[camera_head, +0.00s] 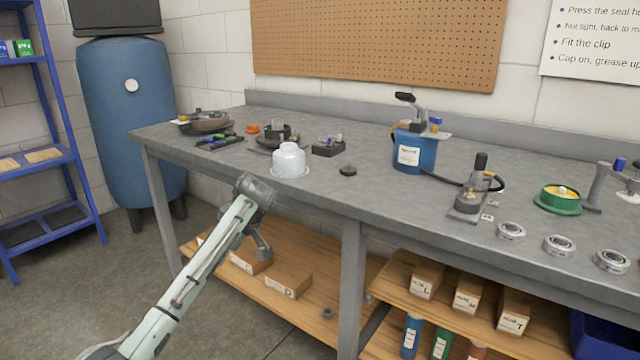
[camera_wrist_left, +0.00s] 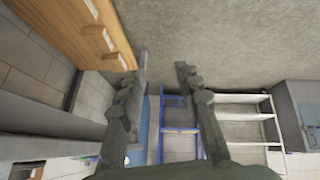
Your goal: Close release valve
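No part that I can clearly make out as a release valve shows. A small grey device with a black upright top (camera_head: 470,198) stands near the bench's front edge, right of centre; it looks like a small jack or pump, and a valve on it is too small to tell. A blue pot with a black handle (camera_head: 414,152) stands behind it to the left. My left gripper (camera_head: 264,252) hangs in front of the bench, below its top, well left of both. In the wrist view its fingers (camera_wrist_left: 162,75) are apart with nothing between them. My right gripper is not in view.
Boxes (camera_head: 288,281) lie on the lower shelf. A blue tank (camera_head: 130,120) and a blue rack (camera_head: 75,180) stand left.

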